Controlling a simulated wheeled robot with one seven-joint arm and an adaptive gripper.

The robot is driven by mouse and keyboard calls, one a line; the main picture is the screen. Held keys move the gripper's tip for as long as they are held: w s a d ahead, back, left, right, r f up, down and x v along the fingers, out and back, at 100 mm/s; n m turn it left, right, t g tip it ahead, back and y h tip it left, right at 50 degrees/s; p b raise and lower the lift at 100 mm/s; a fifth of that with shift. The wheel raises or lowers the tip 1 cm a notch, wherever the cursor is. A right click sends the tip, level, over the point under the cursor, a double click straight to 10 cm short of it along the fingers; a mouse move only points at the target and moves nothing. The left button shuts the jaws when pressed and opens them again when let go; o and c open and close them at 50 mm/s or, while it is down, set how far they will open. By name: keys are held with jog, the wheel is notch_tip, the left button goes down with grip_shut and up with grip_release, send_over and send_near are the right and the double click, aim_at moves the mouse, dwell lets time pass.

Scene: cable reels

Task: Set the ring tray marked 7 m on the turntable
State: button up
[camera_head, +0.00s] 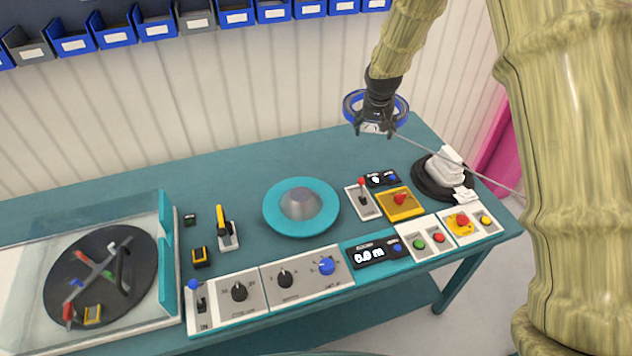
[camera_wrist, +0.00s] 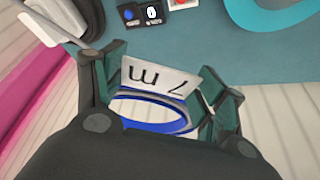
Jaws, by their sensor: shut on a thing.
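The blue ring tray (camera_head: 350,106) is in my gripper (camera_head: 376,128), held above the back right of the bench. In the wrist view, its white label (camera_wrist: 158,78) reads 7 m, upside down, and sits between the two fingers of my gripper (camera_wrist: 168,82); the blue ring (camera_wrist: 150,108) shows behind it. A round teal disc with a grey conical hub (camera_head: 300,204) lies bare mid-bench, left of and below the tray in the head view. A black disc with a cross of arms (camera_head: 100,275) lies at the left under a clear cover. I cannot tell surely which is the turntable.
A front panel of knobs (camera_head: 285,278) runs along the teal bench, with a display (camera_head: 370,254) reading 0.0 m. A lever box (camera_head: 363,200) and a yellow switch box (camera_head: 400,203) stand right of the teal disc. A white device (camera_head: 445,170) stands at the far right.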

jog(key=s+a+f+n+g+y+b, duration=0.1)
jog(key=s+a+f+n+y+b, duration=0.2)
jog(key=s+a+f+n, duration=0.8)
jog(key=shift+s+a+f+n+y, duration=0.4)
jog(key=shift+s+a+f+y, duration=0.4)
jog(key=shift+s+f, duration=1.55)
jog(key=shift+s+a, duration=0.1)
jog(key=shift+s, duration=0.05)
jog(key=shift+f+b, duration=0.7)
jog(key=shift+f, duration=0.65)
jog(key=shift+f+b, duration=0.6)
jog(key=shift+f, duration=0.5)
